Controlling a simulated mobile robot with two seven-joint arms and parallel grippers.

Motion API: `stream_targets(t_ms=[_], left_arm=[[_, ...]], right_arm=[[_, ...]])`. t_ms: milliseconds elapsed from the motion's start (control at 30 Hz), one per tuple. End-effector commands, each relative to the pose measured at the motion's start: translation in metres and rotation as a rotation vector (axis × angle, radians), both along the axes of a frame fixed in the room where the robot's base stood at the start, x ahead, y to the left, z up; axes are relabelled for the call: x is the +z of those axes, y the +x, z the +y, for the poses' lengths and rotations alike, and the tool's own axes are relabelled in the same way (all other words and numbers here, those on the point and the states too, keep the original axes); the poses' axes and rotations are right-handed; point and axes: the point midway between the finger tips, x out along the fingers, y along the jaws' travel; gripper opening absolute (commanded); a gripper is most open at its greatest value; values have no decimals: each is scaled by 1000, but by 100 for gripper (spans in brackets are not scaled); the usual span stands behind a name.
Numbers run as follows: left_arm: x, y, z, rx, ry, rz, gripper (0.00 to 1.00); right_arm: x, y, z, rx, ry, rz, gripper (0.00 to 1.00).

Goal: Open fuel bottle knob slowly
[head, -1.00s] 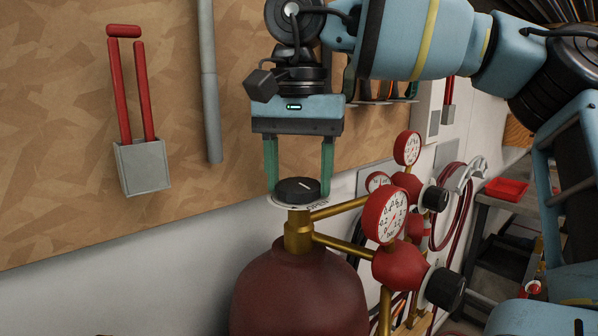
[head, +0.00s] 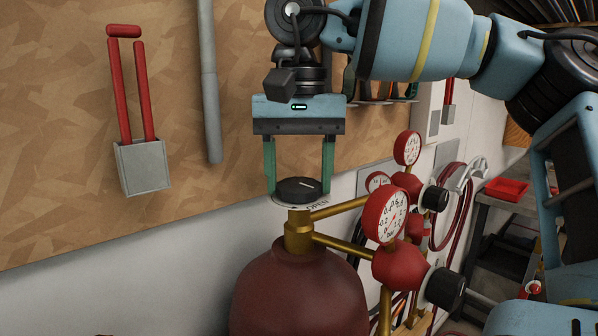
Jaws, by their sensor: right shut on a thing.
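The dark red fuel bottle (head: 298,295) stands at the bottom middle of the head view with a brass neck (head: 299,232). A round black knob (head: 299,188) with a white pointer line sits on top. A pale ring under it carries the word OPEN (head: 317,204) at its front right. My right gripper (head: 299,180) points straight down from above, its two green fingers on either side of the knob and shut on it. My left gripper is not in view.
Red-cased gauges (head: 387,215) and black regulator knobs (head: 445,288) stand on brass pipes close to the right of the bottle. A wooden board (head: 60,90) with a red-handled tool in a grey holder (head: 143,167) is behind. A red tray (head: 507,189) lies at the right.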

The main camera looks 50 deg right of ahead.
Motion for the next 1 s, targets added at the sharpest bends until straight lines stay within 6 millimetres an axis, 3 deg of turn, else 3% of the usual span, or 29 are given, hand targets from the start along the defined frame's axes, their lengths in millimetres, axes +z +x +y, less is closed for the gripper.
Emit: stream_targets(t_ms=[33,167,533,1000], left_arm=[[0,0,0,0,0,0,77],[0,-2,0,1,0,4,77],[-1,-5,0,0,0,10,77],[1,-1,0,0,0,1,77]], right_arm=[[1,0,0,-1,1,-4,60],[1,0,0,-1,1,-4,77],[5,0,0,-2,-1,-1,77],[70,0,0,-3,-1,-4,77]])
